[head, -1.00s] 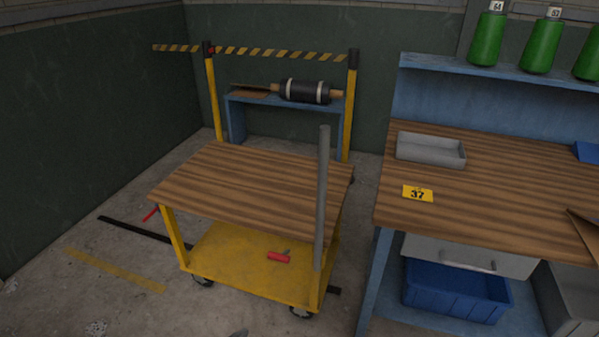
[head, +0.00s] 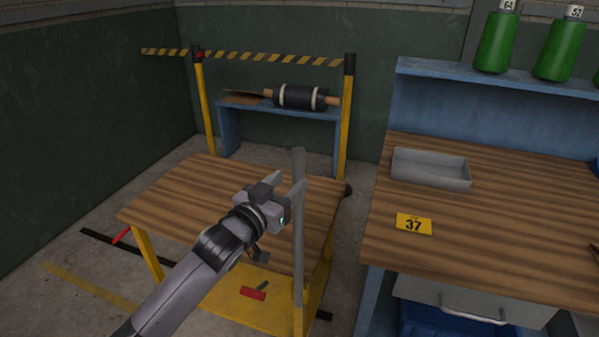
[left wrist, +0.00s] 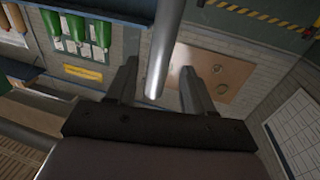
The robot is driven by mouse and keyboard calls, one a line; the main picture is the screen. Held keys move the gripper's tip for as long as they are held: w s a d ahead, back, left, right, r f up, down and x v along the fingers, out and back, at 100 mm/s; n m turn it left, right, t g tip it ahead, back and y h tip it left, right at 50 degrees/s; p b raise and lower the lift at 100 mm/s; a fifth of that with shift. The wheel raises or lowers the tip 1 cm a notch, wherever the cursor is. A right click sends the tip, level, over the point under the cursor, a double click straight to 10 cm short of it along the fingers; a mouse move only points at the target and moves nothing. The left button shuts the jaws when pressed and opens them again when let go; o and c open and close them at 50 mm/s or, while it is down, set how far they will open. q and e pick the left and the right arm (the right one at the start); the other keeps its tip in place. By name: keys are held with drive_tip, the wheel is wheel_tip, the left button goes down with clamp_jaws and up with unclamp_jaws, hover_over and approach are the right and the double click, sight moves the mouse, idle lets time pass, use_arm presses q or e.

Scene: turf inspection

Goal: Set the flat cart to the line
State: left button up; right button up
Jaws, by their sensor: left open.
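The flat cart (head: 170,190) has a wooden top on a yellow frame with a yellow lower shelf. A grey upright post (head: 298,245) stands at its near right corner. My left gripper (head: 287,183) is open over the cart top, at the upper part of the post. In the left wrist view the post (left wrist: 164,50) comes down between the two spread fingers (left wrist: 158,82); I cannot tell whether they touch it. A black line (head: 98,241) and a worn yellow line (head: 85,284) lie on the floor left of the cart. My arm hides part of the cart.
A workbench (head: 480,235) with a grey tray (head: 430,169) and a yellow 37 tag (head: 413,224) stands close on the right. Behind the cart are a striped barrier (head: 260,57) and a blue stand with a dark roll (head: 299,97). A red-handled tool (head: 253,293) lies on the lower shelf.

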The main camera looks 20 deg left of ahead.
sight(295, 178)
use_arm(q)
drive_tip(key=shift+x, duration=2.45)
clamp_jaws()
